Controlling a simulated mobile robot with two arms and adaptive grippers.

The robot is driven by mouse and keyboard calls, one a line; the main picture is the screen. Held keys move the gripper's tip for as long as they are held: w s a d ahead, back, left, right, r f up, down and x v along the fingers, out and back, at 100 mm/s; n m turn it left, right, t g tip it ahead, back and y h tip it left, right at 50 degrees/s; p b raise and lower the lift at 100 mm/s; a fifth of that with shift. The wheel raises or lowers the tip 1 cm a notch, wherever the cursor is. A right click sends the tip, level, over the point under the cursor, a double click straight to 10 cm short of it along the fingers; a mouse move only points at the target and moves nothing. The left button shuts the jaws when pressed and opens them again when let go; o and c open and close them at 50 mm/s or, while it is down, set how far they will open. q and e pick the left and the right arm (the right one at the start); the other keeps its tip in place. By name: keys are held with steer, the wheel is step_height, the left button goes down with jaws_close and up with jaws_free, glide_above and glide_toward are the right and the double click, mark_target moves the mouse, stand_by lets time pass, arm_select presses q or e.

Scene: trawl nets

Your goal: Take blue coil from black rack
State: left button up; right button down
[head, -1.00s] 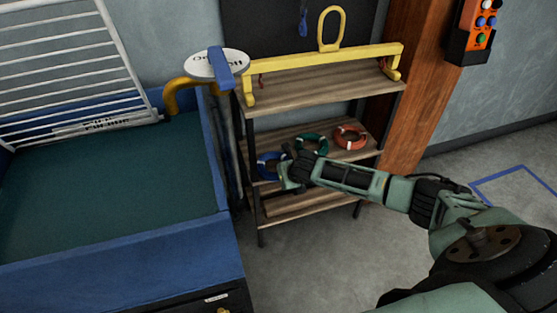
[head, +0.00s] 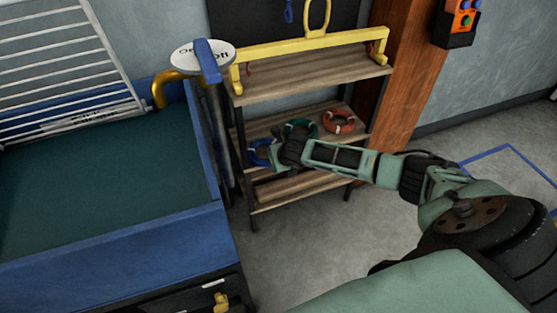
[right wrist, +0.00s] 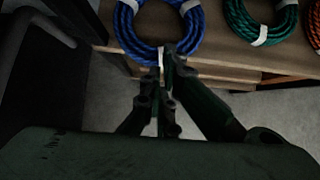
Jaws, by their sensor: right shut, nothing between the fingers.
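The blue coil (head: 259,152) lies at the left end of the middle wooden shelf of the black-framed rack (head: 308,82). In the right wrist view the blue coil (right wrist: 130,40) is a rope ring with white ties, at the top and near the shelf's front edge. My right gripper (head: 276,159) is at the coil's front right side and partly covers it. In the right wrist view the fingertips of my right gripper (right wrist: 164,66) are together at the coil's near rim, with nothing held. I cannot tell whether they touch it. My left gripper is out of view.
A green coil (head: 300,127) and an orange coil (head: 338,122) lie to the right on the same shelf. A yellow bar (head: 310,46) stands on the top shelf, above. A blue-edged bin (head: 100,165) stands close on the left. A wooden post (head: 398,85) rises on the right.

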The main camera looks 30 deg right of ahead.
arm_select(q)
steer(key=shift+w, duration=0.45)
arm_select(e)
steer(key=v, duration=0.7)
steer(key=shift+s+r, duration=0.2)
steer(key=shift+r, duration=0.05)
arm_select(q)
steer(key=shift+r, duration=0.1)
